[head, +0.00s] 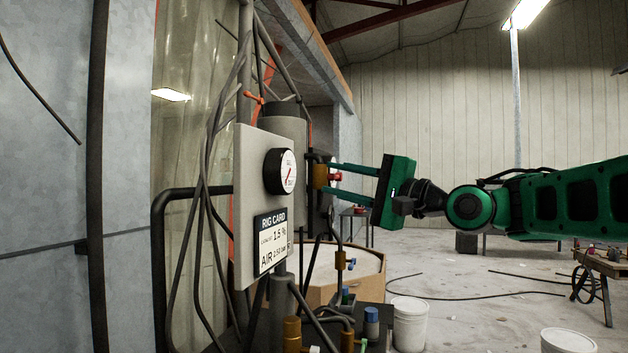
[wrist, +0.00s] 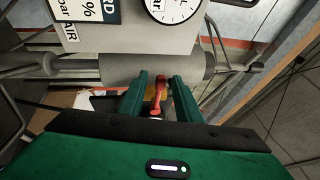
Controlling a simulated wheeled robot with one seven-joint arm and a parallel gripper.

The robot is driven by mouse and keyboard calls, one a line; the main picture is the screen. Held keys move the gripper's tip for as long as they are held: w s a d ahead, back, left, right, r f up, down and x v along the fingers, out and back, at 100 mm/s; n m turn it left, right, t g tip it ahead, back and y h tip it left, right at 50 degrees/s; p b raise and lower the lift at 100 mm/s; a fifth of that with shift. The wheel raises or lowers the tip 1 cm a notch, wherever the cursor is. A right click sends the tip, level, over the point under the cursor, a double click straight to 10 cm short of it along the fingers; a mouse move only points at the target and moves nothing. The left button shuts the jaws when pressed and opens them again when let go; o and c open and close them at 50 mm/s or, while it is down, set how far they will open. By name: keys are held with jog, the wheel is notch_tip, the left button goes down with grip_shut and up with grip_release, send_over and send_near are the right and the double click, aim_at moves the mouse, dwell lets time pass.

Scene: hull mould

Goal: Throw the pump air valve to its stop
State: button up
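The air valve is a brass body (head: 319,175) with a small red lever (head: 335,177), mounted on the rig at the right of the gauge panel. In the wrist view the red lever (wrist: 158,95) lies between my fingers. In the wrist view my gripper (wrist: 163,88) shows gaps between the lever and both fingers. The brass body is mostly hidden behind the lever and fingers there.
The panel (head: 245,205) carries a round gauge (head: 280,171) and a rig card (head: 271,241) just left of the valve. Hoses (head: 215,150) hang around it. Fittings and a white bucket (head: 409,323) stand below. The concrete floor to the right is largely open.

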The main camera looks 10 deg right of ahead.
jog(key=x, duration=0.6)
jog(key=shift+a, duration=0.1)
